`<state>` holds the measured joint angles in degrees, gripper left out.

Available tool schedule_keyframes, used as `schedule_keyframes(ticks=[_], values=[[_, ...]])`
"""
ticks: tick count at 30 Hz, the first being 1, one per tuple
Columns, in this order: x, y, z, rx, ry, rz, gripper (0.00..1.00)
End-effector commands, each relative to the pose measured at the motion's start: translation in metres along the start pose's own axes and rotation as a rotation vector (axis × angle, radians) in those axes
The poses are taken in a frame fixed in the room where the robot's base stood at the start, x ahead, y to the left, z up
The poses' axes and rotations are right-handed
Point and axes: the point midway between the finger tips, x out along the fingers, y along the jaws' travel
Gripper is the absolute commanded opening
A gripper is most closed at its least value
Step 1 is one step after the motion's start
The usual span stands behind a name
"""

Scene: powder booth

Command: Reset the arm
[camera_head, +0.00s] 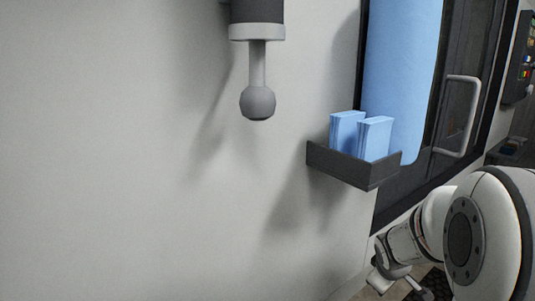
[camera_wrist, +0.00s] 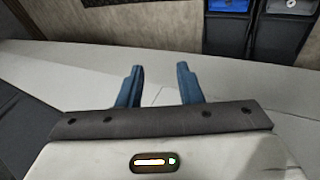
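My gripper (camera_wrist: 159,75) shows in the wrist view with its two blue fingers apart and nothing between them. A pale grey surface lies behind the fingertips. In the head view my white arm reaches in at the lower right, bent downward, and my gripper (camera_head: 397,284) is small at the bottom edge, near the foot of the wall. Its fingers are hard to make out there.
A dark wall tray (camera_head: 340,165) holds light blue packets (camera_head: 374,139), beside a hanging blue sheet (camera_head: 401,70). A grey ball-ended fixture (camera_head: 257,102) hangs at the top. A door handle (camera_head: 462,115) is at right. Dark bins (camera_wrist: 282,35) stand behind the surface.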

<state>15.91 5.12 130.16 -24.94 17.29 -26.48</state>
Motion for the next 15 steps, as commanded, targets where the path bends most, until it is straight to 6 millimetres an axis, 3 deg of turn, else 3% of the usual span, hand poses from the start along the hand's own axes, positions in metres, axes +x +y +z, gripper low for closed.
schedule_keyframes(ticks=[1, 3, 12, 15], values=[[-0.03, -0.004, -0.004, 0.044, -0.004, -0.011, 0.33], [-0.06, -0.016, -0.004, 0.117, -0.017, -0.035, 0.33], [-0.177, -0.079, 0.01, 0.407, -0.079, -0.175, 0.33], [-0.208, -0.1, 0.017, 0.483, -0.102, -0.228, 0.33]])
